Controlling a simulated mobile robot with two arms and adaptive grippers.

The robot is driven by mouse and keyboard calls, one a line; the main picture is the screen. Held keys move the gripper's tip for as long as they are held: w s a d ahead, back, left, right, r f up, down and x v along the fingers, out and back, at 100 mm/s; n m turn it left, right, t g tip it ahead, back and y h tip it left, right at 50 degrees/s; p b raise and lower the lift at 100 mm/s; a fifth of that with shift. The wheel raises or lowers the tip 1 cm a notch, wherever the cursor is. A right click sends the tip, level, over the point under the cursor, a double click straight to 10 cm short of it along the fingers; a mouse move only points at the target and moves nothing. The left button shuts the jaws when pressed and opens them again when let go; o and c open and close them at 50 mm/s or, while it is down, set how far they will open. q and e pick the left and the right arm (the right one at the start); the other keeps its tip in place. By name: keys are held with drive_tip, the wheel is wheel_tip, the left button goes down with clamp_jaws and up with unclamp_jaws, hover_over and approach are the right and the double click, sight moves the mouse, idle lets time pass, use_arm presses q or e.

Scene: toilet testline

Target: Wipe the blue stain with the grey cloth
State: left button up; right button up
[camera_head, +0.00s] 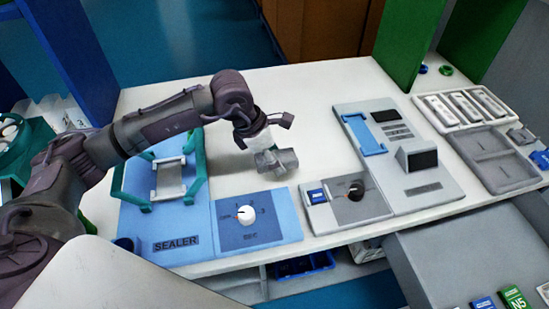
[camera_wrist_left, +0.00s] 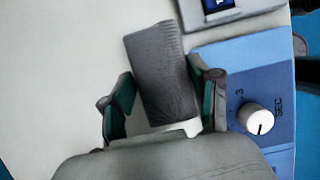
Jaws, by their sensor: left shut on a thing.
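My left gripper (camera_head: 266,147) is over the white tabletop, behind the blue sealer unit's dial panel. It is shut on the grey cloth (camera_head: 279,161), which is a folded, ribbed grey piece at the fingertips. In the left wrist view the cloth (camera_wrist_left: 160,65) sticks out between the two green-padded fingers of the gripper (camera_wrist_left: 164,92). The cloth is at or just above the table; I cannot tell whether it touches. I see no blue stain in either view; it may be hidden under the cloth or gripper. My right gripper is not in view.
The blue sealer (camera_head: 180,225) with green handles and a white-knob dial panel (camera_head: 256,232) stands at the front. A grey dial box (camera_head: 352,207) and a grey device (camera_head: 405,150) are to the right, with grey trays (camera_head: 492,150) beyond. The table behind the cloth is clear.

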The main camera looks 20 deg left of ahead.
use_arm(q)
drive_tip(key=shift+r, duration=0.15)
drive_tip(key=shift+r+p, duration=0.55)
drive_tip(key=shift+r, duration=0.8)
drive_tip(key=shift+s, duration=0.1)
